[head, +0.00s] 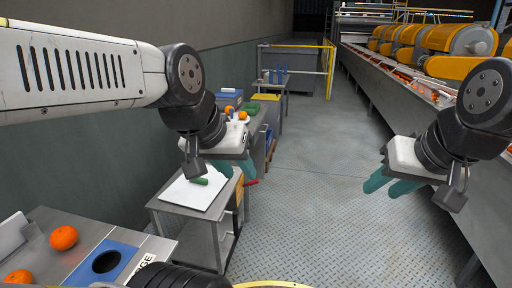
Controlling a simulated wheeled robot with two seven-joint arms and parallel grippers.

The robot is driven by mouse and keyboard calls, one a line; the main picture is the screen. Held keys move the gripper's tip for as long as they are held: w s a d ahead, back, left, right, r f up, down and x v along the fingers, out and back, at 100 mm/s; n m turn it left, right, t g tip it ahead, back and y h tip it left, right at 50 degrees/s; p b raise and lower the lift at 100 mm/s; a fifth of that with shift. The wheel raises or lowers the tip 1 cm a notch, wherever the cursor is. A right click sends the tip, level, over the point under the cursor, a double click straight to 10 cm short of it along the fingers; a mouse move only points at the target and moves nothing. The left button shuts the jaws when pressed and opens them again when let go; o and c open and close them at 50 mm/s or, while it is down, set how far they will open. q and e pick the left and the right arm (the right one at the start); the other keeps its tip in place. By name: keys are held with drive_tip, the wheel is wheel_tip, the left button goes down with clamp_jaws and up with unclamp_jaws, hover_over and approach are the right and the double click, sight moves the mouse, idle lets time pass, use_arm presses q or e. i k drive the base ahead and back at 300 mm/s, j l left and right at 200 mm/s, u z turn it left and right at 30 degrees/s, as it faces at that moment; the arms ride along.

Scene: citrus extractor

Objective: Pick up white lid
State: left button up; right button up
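I cannot clearly make out a white lid. A flat white panel (188,196) lies on a small metal table (201,231) below my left gripper, with a small green item (198,181) on it; I cannot tell whether the panel is the lid. My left gripper (224,172) hangs above the table's far right part, its teal fingers apart, with nothing seen between them. It hides part of the table. My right gripper (384,186) is over the floor at the right, its teal fingers apart and empty.
A metal counter (45,240) at lower left holds oranges (63,238) and a blue plate with a round hole (106,262). More tables stand behind my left gripper. A long conveyor (400,105) runs along the right. The floor (318,190) between is clear.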

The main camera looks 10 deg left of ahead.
sight(198, 194)
drive_tip(key=i+u, duration=0.15)
drive_tip(key=i, duration=0.35)
drive_tip(key=i+l+u, duration=0.15)
drive_tip(key=i, duration=0.3)
drive_tip(key=i+l+u, duration=0.15)
drive_tip(key=i, duration=0.35)
drive_tip(key=i+l+u, duration=0.15)
drive_tip(key=i+u, duration=0.25)
drive_tip(key=i+l+u, duration=0.15)
drive_tip(key=u, duration=0.3)
drive_tip(key=i+l+u, duration=0.25)
drive_tip(key=l+u, duration=0.15)
drive_tip(key=i+l+u, duration=0.15)
drive_tip(key=l+u, duration=0.25)
drive_tip(key=i+l+u, duration=0.15)
drive_tip(key=l, duration=0.2)
drive_tip(key=l+u, duration=0.2)
drive_tip(key=l, duration=0.15)
drive_tip(key=i, duration=0.05)
